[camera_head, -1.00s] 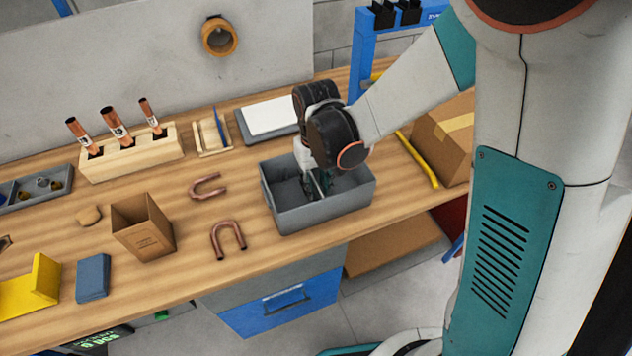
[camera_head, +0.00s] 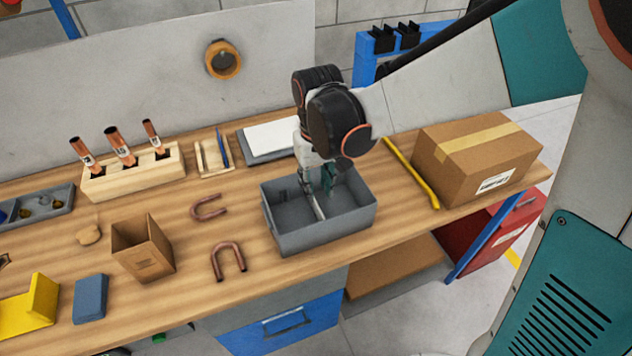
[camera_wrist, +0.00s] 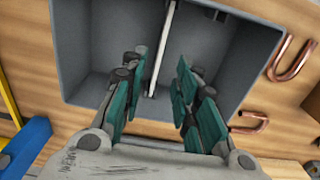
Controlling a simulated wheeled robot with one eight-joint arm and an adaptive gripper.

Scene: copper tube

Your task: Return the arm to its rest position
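My gripper (camera_head: 318,185) is over the grey two-compartment bin (camera_head: 325,237) on the wooden bench, reaching down toward its divider. In the wrist view my gripper (camera_wrist: 158,105) has its teal fingers spread wide apart with nothing between them. The bin (camera_wrist: 85,60) and its pale divider (camera_wrist: 164,45) lie beneath the fingers. My arm (camera_head: 440,95) stretches from the right, with the dark wrist joint (camera_head: 335,120) above the bin. The bin floor that shows in the wrist view looks empty.
Two copper U-bends (camera_head: 229,262) lie left of the bin. A wooden block (camera_head: 135,175) holds several upright copper tubes. A small open carton (camera_head: 143,250) stands on the left. A taped cardboard box (camera_head: 475,160) and a yellow bar (camera_head: 411,172) are on the right.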

